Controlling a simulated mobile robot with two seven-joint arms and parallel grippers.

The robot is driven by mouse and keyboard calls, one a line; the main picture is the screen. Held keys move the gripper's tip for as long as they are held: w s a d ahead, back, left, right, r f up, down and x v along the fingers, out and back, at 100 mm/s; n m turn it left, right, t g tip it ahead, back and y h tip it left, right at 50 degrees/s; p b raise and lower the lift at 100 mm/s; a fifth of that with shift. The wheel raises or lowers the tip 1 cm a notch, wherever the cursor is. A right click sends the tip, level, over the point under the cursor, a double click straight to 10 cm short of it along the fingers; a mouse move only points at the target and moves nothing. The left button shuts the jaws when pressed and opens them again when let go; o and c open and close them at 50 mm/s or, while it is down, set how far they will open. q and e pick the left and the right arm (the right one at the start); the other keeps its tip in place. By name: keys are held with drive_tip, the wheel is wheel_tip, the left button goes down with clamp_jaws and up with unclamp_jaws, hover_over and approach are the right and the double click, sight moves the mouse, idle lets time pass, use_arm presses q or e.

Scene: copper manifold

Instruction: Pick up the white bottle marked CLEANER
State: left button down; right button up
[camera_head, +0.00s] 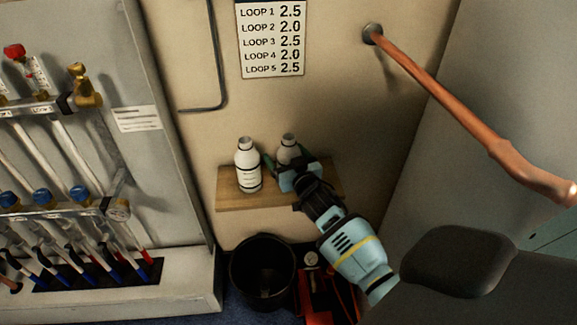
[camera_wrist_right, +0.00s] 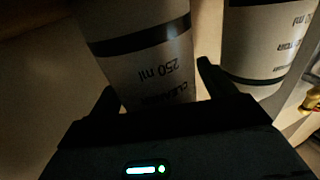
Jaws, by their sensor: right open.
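Two white bottles with dark bands stand upright on a small wooden shelf (camera_head: 235,203) in the head view. The right one (camera_head: 288,149) is partly hidden behind my right gripper (camera_head: 291,166). In the right wrist view this bottle (camera_wrist_right: 150,50) shows upside-down print that reads CLEANER and 250 ml. My right gripper (camera_wrist_right: 157,85) is open, with one finger on either side of the CLEANER bottle's lower picture end. I cannot tell whether the fingers touch it. The left bottle (camera_head: 248,167) also shows in the wrist view (camera_wrist_right: 262,45), close beside one finger. My left gripper is not in view.
A black bucket (camera_head: 262,268) stands on the floor below the shelf, with a red item (camera_head: 318,290) beside it. The manifold cabinet (camera_head: 180,150) is at left. A copper pipe (camera_head: 450,105) runs from the wall at upper right. A loop chart (camera_head: 271,40) hangs above.

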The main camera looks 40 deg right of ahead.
sight(286, 144)
drive_tip(key=c, duration=1.2)
drive_tip(key=shift+o, duration=0.2)
drive_tip(key=shift+r, duration=0.25)
drive_tip(key=shift+r+p, duration=1.05)
drive_tip(key=shift+p, duration=0.15)
drive_tip(key=shift+r+p, duration=0.7)
drive_tip(key=s+r+p, duration=0.1)
drive_tip(key=s+p, duration=0.7)
drive_tip(key=s, duration=0.7)
drive_tip(key=shift+s+a, duration=0.25)
drive_tip(key=shift+s, duration=0.15)
